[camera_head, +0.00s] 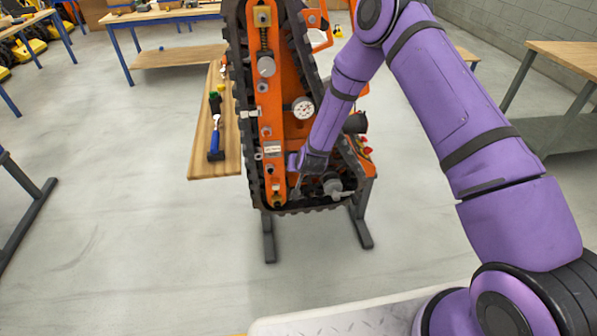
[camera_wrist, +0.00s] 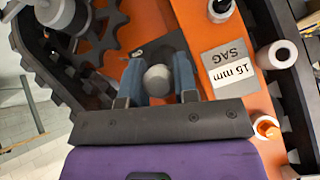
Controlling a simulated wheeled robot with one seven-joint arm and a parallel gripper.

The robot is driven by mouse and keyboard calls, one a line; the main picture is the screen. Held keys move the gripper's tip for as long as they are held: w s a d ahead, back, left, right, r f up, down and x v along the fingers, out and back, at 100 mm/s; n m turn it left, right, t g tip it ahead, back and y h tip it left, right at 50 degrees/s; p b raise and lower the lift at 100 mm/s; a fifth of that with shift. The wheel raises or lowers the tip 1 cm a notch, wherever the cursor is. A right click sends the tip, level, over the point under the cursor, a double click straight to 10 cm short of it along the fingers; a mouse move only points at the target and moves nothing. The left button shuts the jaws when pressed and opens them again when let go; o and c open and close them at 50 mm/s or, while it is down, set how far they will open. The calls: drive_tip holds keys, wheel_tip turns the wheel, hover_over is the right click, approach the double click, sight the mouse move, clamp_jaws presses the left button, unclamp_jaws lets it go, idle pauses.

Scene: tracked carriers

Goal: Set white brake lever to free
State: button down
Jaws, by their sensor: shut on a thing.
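The orange tracked carrier (camera_head: 275,110) stands on a dark stand in the middle of the head view. In the wrist view, a pale round knob (camera_wrist: 157,80), which looks like the end of the white brake lever, sits between the two blue-grey fingers of my gripper (camera_wrist: 158,82). The fingers are shut on it, one on each side. In the head view my gripper (camera_head: 302,163) is low on the carrier, beside its orange track frame. The lever's shaft and its set position are mostly hidden by my gripper.
A "15 mm SAG" label plate (camera_wrist: 232,70) is beside my gripper. Black track (camera_wrist: 45,80) and rollers are close by. A wooden bench (camera_head: 205,150) with a blue-handled tool (camera_head: 215,138) stands left of the carrier. Floor in front is clear.

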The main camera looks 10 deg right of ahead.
drive_tip(key=shift+w+r+g, duration=0.15)
drive_tip(key=shift+r+g, duration=0.3)
drive_tip(key=shift+g, duration=0.15)
drive_tip(key=c, duration=0.9)
unclamp_jaws()
drive_tip(key=v, duration=1)
drive_tip(key=shift+r, duration=0.35)
